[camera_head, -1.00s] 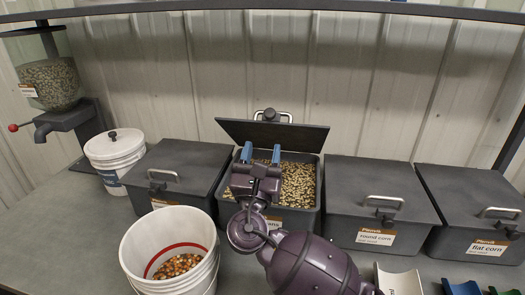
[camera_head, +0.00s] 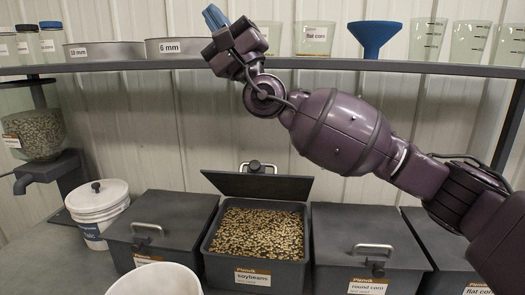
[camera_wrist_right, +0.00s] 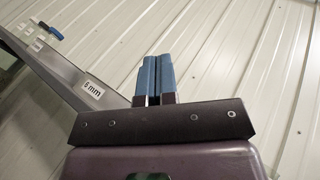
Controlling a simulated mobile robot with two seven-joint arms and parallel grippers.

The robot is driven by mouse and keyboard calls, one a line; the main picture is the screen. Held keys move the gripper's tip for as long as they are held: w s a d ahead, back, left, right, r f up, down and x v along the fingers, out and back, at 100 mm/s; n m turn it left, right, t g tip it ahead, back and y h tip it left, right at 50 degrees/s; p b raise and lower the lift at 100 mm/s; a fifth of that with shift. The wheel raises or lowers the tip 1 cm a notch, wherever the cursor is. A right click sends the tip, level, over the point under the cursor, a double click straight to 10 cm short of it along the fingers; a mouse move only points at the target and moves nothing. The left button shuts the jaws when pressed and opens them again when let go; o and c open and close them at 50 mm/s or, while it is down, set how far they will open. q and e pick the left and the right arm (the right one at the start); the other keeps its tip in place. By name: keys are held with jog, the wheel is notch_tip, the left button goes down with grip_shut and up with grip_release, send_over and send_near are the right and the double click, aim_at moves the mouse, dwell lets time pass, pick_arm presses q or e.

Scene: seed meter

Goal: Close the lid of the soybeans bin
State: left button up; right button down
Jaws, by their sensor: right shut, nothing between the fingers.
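The soybeans bin (camera_head: 250,277) is a dark grey box in the middle of the row, labelled "soybeans" and full of tan beans. Its lid (camera_head: 258,186) is raised at the back and tilted, with a metal handle on its far side. My right gripper (camera_head: 214,17) is high above and behind the bin's left part, in front of the upper shelf, pointing up and left. It is shut and empty, and its blue fingertips touch in the right wrist view (camera_wrist_right: 158,78). It is well apart from the lid. My left gripper is not in view.
Closed bins flank the soybeans bin, one at left (camera_head: 160,225) and the round corn bin (camera_head: 365,245) at right. A shelf (camera_head: 400,66) holds sieves, a blue funnel (camera_head: 375,38) and beakers. A white bucket (camera_head: 150,280) stands in front; a lidded one (camera_head: 97,205) stands farther left.

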notch_tip(320, 180, up, 4)
jog(key=a+n+g+h, duration=0.1)
jog(key=n+g+h, duration=0.5)
jog(key=n+g, duration=0.15)
jog(key=d+f+m+g+h, duration=0.4)
jog(key=d+f+g+h, duration=0.1)
jog(key=d+f+h, duration=0.9)
jog(key=w+d+p+x, duration=0.1)
jog(key=x, duration=1.7)
jog(key=shift+w+d+f+h, duration=0.25)
jog(key=shift+w+f+h, duration=0.15)
jog(key=shift+w, duration=0.05)
jog(key=shift+t, duration=0.25)
jog(key=shift+f, duration=0.1)
